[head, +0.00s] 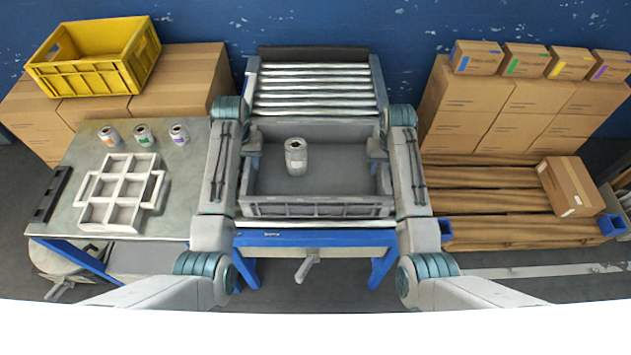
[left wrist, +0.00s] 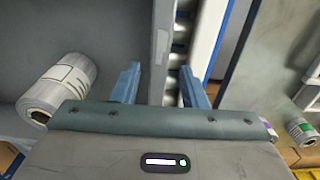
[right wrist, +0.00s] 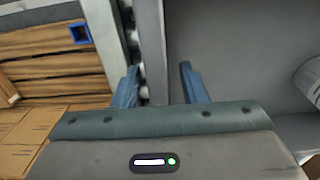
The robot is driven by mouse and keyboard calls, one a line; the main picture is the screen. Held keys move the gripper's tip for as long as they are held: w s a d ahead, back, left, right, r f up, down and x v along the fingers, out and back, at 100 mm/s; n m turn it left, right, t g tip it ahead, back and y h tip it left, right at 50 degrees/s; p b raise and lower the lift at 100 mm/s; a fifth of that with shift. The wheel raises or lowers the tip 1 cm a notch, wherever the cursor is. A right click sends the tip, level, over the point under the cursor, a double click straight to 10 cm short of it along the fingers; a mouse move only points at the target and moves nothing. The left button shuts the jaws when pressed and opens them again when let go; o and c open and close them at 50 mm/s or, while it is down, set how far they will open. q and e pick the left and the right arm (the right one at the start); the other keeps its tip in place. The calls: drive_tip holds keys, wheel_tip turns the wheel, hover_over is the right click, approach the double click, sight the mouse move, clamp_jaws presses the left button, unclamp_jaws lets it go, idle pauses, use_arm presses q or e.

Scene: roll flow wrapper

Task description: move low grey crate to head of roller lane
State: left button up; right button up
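The low grey crate (head: 315,208) sits on the near part of the roller lane (head: 315,88), with one labelled can-like roll (head: 296,158) standing inside it. My left gripper (head: 253,163) is at the crate's left wall. In the left wrist view its fingers (left wrist: 158,86) are apart, with the crate's wall (left wrist: 161,35) between them. My right gripper (head: 377,163) is at the right wall. In the right wrist view its fingers (right wrist: 159,84) are also apart, one on each side of the wall (right wrist: 151,45). Contact with the walls cannot be made out.
Bare rollers stretch beyond the crate to a dark plate (head: 313,54) at the far end. A table (head: 75,215) on the left holds a white divided tray (head: 122,190) and three rolls. A yellow crate (head: 95,75) stands on boxes behind it. A pallet (head: 490,215) with cartons is on the right.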

use_arm(q)
wheel_tip(320, 180, up, 6)
use_arm(e)
wheel_tip(320, 180, up, 8)
drive_tip(key=shift+f, duration=0.25)
idle(0.7)
